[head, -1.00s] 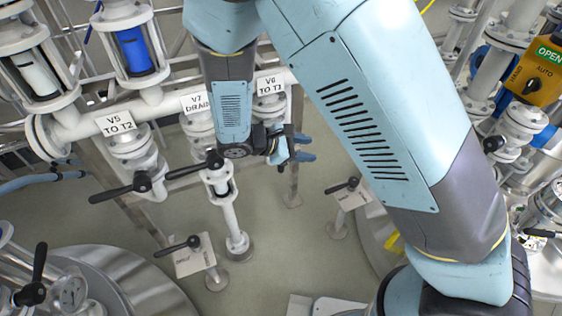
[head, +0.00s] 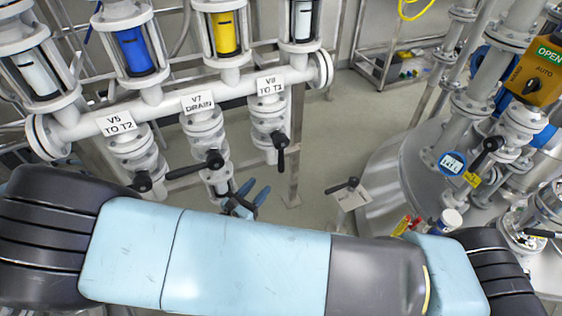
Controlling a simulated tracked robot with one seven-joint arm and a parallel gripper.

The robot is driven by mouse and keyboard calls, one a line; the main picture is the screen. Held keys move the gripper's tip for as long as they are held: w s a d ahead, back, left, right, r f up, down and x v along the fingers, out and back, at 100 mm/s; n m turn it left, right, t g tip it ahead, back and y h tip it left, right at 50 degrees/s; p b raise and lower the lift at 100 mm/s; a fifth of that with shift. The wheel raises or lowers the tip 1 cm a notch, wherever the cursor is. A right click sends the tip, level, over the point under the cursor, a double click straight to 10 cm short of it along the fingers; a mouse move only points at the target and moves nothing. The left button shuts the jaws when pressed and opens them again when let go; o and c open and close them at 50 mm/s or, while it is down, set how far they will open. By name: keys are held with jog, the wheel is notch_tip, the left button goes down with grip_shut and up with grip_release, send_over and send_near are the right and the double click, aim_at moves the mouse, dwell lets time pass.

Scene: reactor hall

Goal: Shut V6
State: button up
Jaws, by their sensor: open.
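The V6 valve (head: 267,115) hangs below the white header pipe, under a label (head: 270,86) that reads V6. Its black lever handle (head: 281,152) points down, roughly in line with the valve body. My gripper (head: 250,193) shows blue fingertips, spread apart and empty, below and to the left of the V6 handle and not touching it. The rest of my gripper is mostly hidden behind my arm, which crosses the lower part of the view.
The V7 drain valve (head: 205,130) is left of V6, its black lever (head: 195,167) sticking out to the left near my gripper. The V5 valve (head: 135,150) is further left, its lever partly hidden. A post with a small black lever (head: 343,187) stands to the right.

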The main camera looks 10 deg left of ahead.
aim_at(279, 164)
jog(key=x, duration=1.3)
jog(key=shift+w+d, duration=0.15)
jog(key=shift+w, duration=0.05)
grip_shut()
